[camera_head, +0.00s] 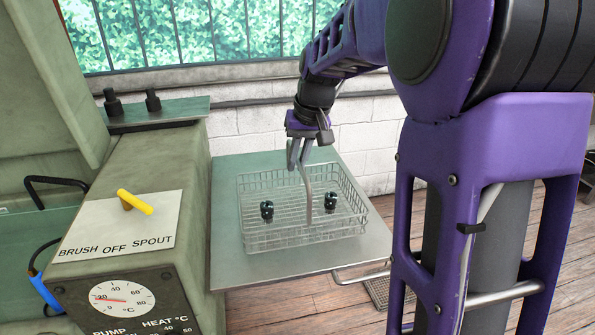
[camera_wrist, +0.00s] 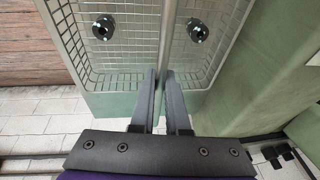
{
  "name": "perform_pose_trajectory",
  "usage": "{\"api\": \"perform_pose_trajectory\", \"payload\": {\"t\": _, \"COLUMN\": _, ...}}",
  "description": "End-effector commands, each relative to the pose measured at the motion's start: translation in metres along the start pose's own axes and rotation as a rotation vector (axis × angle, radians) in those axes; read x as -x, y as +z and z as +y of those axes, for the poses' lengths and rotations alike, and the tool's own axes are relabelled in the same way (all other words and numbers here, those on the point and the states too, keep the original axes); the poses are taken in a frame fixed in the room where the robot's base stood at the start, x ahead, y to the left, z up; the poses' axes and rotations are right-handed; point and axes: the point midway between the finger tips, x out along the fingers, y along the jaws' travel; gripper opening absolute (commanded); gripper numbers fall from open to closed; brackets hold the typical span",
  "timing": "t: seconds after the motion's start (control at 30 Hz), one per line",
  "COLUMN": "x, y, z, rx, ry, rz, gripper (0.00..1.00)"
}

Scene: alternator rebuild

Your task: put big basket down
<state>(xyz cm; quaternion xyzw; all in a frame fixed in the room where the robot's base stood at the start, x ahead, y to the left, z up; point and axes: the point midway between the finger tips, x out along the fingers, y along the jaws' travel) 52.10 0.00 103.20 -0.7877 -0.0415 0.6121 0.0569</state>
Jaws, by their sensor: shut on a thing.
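The big wire basket (camera_head: 290,236) shows in the head view, low over or resting on the grey metal side table (camera_head: 240,272); I cannot tell whether its bottom touches. Two small dark parts lie inside it, one left (camera_head: 267,210) and one right (camera_head: 331,200). Its grey handle (camera_head: 308,195) stands up across the middle. My gripper (camera_head: 299,148) is above the basket, shut on the handle. In the wrist view the handle (camera_wrist: 168,35) runs between the fingers of my gripper (camera_wrist: 163,75), with the basket mesh (camera_wrist: 68,35) and both parts beyond.
A green washing machine stands left, with a yellow knob (camera_head: 134,202) and a temperature gauge (camera_head: 122,298). A white brick wall (camera_head: 368,140) and a window are behind the table. Bare table shows in front of the basket. Wooden floor (camera_head: 300,312) lies beyond its front edge.

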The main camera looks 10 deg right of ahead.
Motion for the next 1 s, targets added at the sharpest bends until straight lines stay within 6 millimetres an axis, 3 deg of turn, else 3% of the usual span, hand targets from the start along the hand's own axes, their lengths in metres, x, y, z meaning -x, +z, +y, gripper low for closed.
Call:
{"api": "perform_pose_trajectory", "payload": {"t": 0.13, "x": -0.019, "y": 0.004, "z": 0.003, "rx": 0.0, "ry": 0.0, "rz": 0.001, "gripper": 0.0}}
{"api": "perform_pose_trajectory", "payload": {"t": 0.5, "x": -0.023, "y": 0.005, "z": 0.003, "rx": 0.001, "ry": 0.0, "rz": 0.003, "gripper": 0.0}}
{"api": "perform_pose_trajectory", "payload": {"t": 0.53, "x": -0.023, "y": 0.006, "z": 0.004, "rx": 0.0, "ry": 0.0, "rz": 0.0, "gripper": 0.19}}
{"api": "perform_pose_trajectory", "payload": {"t": 0.67, "x": -0.023, "y": 0.006, "z": 0.003, "rx": 0.0, "ry": 0.0, "rz": 0.0, "gripper": 0.42}}
{"api": "perform_pose_trajectory", "payload": {"t": 1.0, "x": -0.019, "y": 0.005, "z": 0.003, "rx": 0.0, "ry": 0.0, "rz": 0.0, "gripper": 0.43}}
